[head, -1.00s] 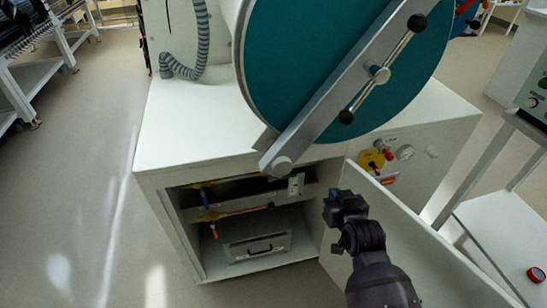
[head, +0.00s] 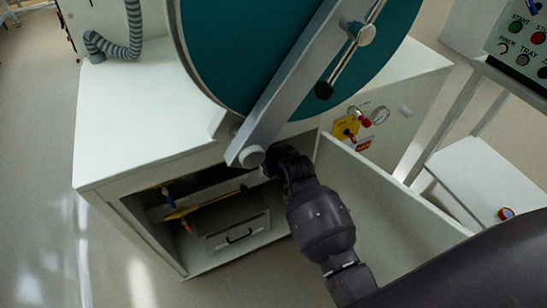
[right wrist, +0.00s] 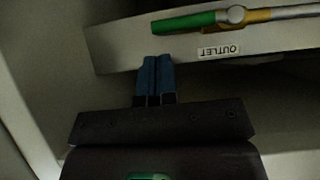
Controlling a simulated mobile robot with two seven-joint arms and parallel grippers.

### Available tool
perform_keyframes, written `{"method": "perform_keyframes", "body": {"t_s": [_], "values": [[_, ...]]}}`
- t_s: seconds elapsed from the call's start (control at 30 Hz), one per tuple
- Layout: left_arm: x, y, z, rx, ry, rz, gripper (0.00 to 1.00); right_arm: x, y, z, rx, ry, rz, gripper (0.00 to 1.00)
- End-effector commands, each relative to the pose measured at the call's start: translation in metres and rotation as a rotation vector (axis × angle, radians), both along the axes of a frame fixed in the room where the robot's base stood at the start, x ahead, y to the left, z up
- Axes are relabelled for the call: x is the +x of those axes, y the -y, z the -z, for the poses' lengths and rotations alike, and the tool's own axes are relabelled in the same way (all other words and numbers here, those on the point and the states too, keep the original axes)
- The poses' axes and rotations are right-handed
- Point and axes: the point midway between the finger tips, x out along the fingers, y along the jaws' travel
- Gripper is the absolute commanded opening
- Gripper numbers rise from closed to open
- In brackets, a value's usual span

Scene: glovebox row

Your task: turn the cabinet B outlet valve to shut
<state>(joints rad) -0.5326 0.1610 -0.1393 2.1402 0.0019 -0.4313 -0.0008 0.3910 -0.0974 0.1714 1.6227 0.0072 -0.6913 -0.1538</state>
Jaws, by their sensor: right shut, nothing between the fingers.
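The outlet valve's green lever (right wrist: 185,22) shows in the right wrist view. It points left from a round metal pivot (right wrist: 236,14), roughly in line with the yellow and grey pipe (right wrist: 285,13) on the right. An upside-down OUTLET label (right wrist: 218,51) sits on the pale rail (right wrist: 120,45) below it. My right gripper (right wrist: 157,62) is shut and empty, its blue fingertips in front of the rail, below the lever in the picture; contact with the rail cannot be told. In the head view my right arm reaches into the cabinet (head: 130,170), hiding the valve and fingertips. My left gripper is out of view.
The open cabinet door (head: 385,190) stands right of my arm. A round teal hatch (head: 270,40) with a metal bar (head: 290,85) hangs above the opening. Inside are yellow piping (head: 180,213) and a grey box (head: 238,234).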

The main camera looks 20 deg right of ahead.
Motion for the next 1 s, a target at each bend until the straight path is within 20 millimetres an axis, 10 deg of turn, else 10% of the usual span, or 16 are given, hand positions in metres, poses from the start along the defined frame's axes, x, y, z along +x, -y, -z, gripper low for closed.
{"method": "perform_keyframes", "body": {"t_s": [1.0], "values": [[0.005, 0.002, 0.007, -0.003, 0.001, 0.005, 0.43, 0.032, 0.001, 0.023, 0.031, 0.0, 0.0, 0.0]]}}
